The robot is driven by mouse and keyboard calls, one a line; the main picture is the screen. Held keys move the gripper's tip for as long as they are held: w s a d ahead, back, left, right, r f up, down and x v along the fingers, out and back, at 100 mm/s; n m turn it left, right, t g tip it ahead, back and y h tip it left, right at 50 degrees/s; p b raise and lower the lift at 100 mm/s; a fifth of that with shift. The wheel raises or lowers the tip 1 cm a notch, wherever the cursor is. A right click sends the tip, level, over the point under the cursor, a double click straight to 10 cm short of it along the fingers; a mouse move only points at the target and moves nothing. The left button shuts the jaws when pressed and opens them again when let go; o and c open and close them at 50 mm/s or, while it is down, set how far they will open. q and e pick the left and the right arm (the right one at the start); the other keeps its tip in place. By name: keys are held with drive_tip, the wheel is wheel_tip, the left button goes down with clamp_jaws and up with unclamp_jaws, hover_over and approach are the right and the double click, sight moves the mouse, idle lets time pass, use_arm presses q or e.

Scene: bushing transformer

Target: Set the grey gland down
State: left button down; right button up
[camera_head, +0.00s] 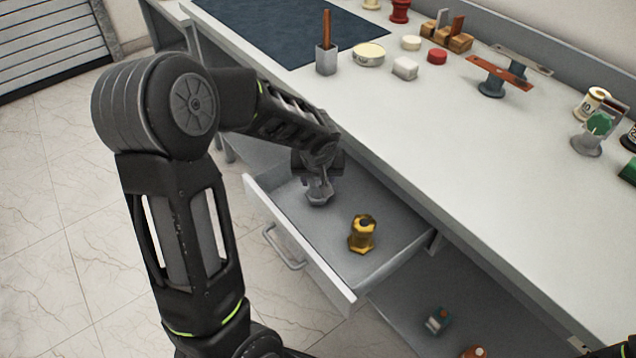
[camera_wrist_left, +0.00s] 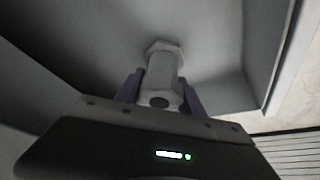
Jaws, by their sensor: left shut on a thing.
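The grey gland (camera_head: 319,190) is upright in the open drawer (camera_head: 290,236), toward the drawer's back left part. My left gripper (camera_head: 318,172) is shut on it from above. In the left wrist view the gland (camera_wrist_left: 162,75), with its wide hexagonal flange, sits between the two fingers of the left gripper (camera_wrist_left: 160,92). Its flange is at or very near the drawer floor; I cannot tell whether it touches. A brass gland (camera_head: 362,234) stands in the same drawer, to the right.
The white worktop (camera_head: 440,130) overhangs the drawer's back and holds a dark mat (camera_head: 290,30), a grey cup (camera_head: 326,58) and several small parts. A lower shelf (camera_head: 400,300) holds a small teal-and-grey part (camera_head: 437,320). The drawer floor around the brass gland is clear.

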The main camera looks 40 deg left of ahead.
use_arm(q)
drive_tip(key=shift+f, duration=0.8)
drive_tip(key=shift+f, duration=0.2)
drive_tip(key=c, duration=0.7)
unclamp_jaws()
drive_tip(key=shift+r, duration=0.4)
drive_tip(key=v, duration=1.1)
drive_tip(key=shift+s+d+r+p, duration=0.15)
drive_tip(key=shift+s+r+p, duration=0.05)
drive_tip(key=shift+r+p, duration=0.1)
